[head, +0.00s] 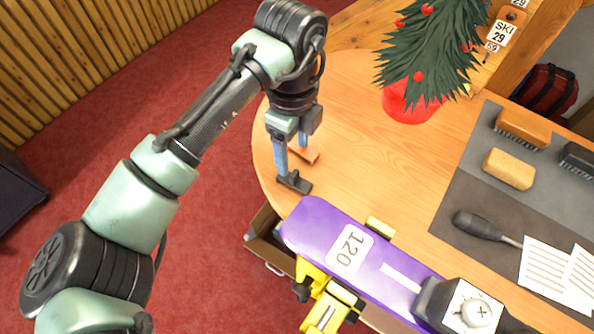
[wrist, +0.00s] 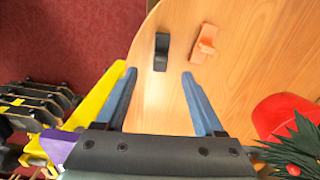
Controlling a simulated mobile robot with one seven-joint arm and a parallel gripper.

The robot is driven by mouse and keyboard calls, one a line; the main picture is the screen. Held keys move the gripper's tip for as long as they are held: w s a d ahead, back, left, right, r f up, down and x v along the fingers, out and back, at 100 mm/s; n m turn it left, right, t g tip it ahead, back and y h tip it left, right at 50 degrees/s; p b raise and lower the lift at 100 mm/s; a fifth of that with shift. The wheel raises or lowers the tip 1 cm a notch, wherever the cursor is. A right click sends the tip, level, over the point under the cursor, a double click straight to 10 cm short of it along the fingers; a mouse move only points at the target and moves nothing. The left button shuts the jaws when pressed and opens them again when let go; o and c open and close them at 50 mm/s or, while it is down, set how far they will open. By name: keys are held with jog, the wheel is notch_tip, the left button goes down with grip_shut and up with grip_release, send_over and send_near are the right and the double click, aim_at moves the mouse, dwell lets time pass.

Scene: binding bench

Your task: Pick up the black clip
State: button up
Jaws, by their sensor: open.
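The black clip (head: 295,183) lies on the wooden table near its rounded left edge, and it also shows in the wrist view (wrist: 161,52). My gripper (head: 292,160) is open and empty, with its blue fingers pointing down at the table beside the clip. In the wrist view the clip lies just beyond my fingertips (wrist: 158,75), lined up with the gap between them. The head view does not show clearly how high the fingertips are above the table.
An orange clip (wrist: 204,42) lies close to the black one. A purple ski (head: 315,227) in a yellow vise (head: 325,300) is in front. A small tree in a red pot (head: 411,103) stands behind. Brushes and a screwdriver (head: 480,226) lie on a grey mat at right.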

aim_at(294, 173)
notch_tip(294, 173, down, 9)
jog(key=shift+r+p, duration=0.1)
jog(key=shift+p, duration=0.85)
grip_shut()
